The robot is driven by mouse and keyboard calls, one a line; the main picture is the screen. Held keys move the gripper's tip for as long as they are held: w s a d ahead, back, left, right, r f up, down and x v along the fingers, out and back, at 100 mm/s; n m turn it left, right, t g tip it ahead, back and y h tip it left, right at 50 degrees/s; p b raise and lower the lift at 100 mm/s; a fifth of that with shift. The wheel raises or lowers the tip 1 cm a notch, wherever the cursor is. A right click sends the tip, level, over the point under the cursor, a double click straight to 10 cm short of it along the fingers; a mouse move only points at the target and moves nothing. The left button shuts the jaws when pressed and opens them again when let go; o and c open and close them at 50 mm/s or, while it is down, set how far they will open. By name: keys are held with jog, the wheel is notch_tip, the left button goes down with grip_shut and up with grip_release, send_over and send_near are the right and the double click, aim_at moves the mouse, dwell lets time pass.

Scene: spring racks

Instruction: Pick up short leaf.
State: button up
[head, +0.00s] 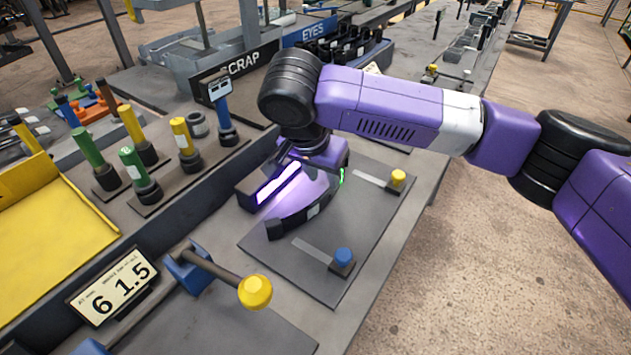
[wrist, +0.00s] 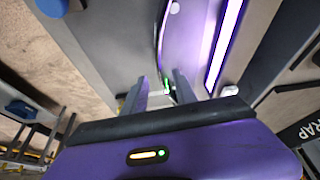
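My gripper (wrist: 161,86) is over the mat beside a low box with a bright purple-white strip (head: 278,187). In the head view my wrist hides the far part of the curved strip, and my fingertips cannot be made out. I cannot tell whether the fingers touch the strip.
A yellow-knobbed clamp (head: 398,178) and a blue-knobbed clamp (head: 343,259) stand on the mat's right side. A yellow-ended handle (head: 255,291) juts out in front. A "6 1.5" sign (head: 116,287) and coloured upright handles (head: 134,165) stand left. Open floor lies right.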

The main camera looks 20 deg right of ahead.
aim_at(328, 188)
jog(key=x, duration=0.7)
jog(key=shift+d+f, duration=0.1)
jog(key=shift+f, duration=0.1)
jog(key=shift+c, duration=0.4)
grip_shut()
jog(key=shift+r, duration=0.1)
